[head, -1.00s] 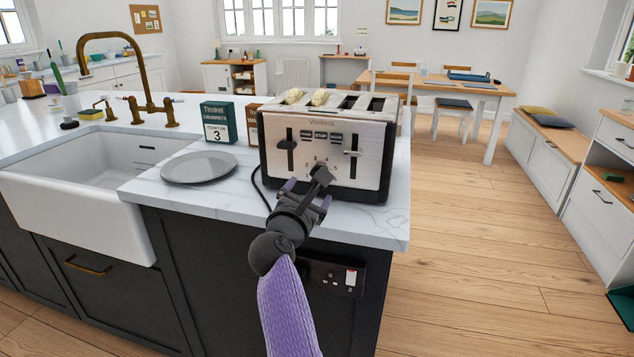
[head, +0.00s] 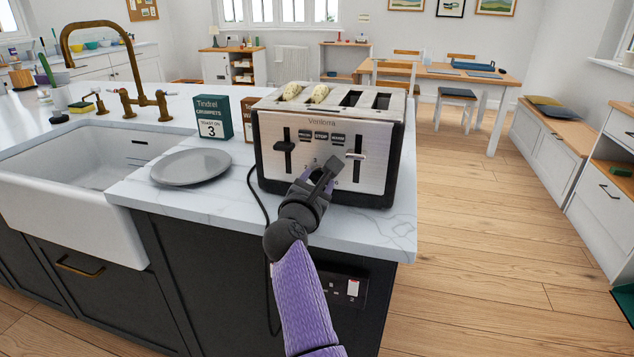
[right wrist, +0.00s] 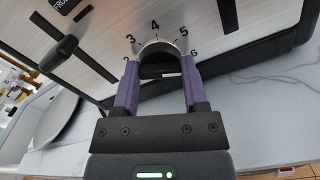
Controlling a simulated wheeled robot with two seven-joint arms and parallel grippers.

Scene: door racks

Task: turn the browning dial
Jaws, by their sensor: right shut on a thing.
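The toaster (head: 325,135) stands on the marble counter, with its steel front facing me. Two pale crumpets (head: 305,93) sit in its left slots; the right slots look empty. The dark browning dial (right wrist: 158,62) is low on the front, under an arc of numbers, with 2 to 6 readable in the right wrist view. My right gripper (head: 318,180) is at the dial, its purple fingers (right wrist: 158,85) on either side, shut on it. In the head view the gripper hides most of the dial. My left gripper is not in view.
A green crumpet box (head: 213,118) reading "toast on 3" stands left of the toaster, with a brown box (head: 249,118) beside it. A grey plate (head: 192,167) lies on the counter near the sink (head: 75,205). A black cord hangs over the counter edge.

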